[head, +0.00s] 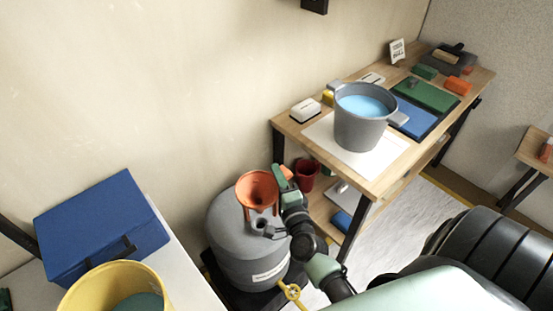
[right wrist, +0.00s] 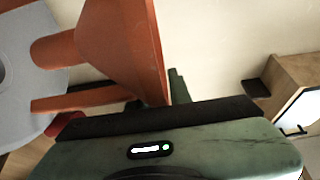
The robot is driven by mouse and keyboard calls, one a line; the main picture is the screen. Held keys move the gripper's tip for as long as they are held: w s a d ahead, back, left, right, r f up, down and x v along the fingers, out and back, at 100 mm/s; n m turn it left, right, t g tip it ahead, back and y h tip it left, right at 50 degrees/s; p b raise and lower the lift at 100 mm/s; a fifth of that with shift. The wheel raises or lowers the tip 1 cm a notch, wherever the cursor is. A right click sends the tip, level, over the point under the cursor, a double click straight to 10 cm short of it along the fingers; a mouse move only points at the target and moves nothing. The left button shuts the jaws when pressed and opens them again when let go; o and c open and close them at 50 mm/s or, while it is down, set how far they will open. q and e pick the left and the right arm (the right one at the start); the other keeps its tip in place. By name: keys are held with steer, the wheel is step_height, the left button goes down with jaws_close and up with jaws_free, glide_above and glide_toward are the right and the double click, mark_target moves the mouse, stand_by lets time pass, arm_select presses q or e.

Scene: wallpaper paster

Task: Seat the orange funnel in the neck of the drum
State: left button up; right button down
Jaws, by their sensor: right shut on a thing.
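The orange funnel (head: 257,187) is upright, mouth up, above the grey drum (head: 232,245) in the head view. My right gripper (head: 283,178) is shut on the funnel's right side. The drum's dark neck opening (head: 260,224) shows just below and in front of the funnel. The funnel appears apart from the neck, off toward the wall. In the right wrist view the funnel (right wrist: 125,45) fills the upper middle, its spout pointing left toward the drum top (right wrist: 30,100). The neck (right wrist: 4,72) is partly cut off at the left edge. My left gripper is out of view.
A yellow bucket (head: 72,296) and blue box (head: 95,235) stand on a white surface at left. A workbench (head: 385,178) with a grey bucket (head: 358,130) of blue liquid stands at right. A dark red pot (head: 307,176) is behind my gripper. A yellow valve (head: 291,292) sticks out low on the drum.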

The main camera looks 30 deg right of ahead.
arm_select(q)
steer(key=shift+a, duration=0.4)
arm_select(e)
steer(key=shift+s+a, duration=0.1)
steer(key=shift+a, duration=0.05)
steer(key=shift+f, duration=0.1)
arm_select(q)
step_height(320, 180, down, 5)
steer(key=b, duration=0.4)
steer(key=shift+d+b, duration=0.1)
steer(key=shift+b, duration=0.3)
arm_select(e)
step_height(320, 180, down, 6)
steer(key=shift+r, duration=0.15)
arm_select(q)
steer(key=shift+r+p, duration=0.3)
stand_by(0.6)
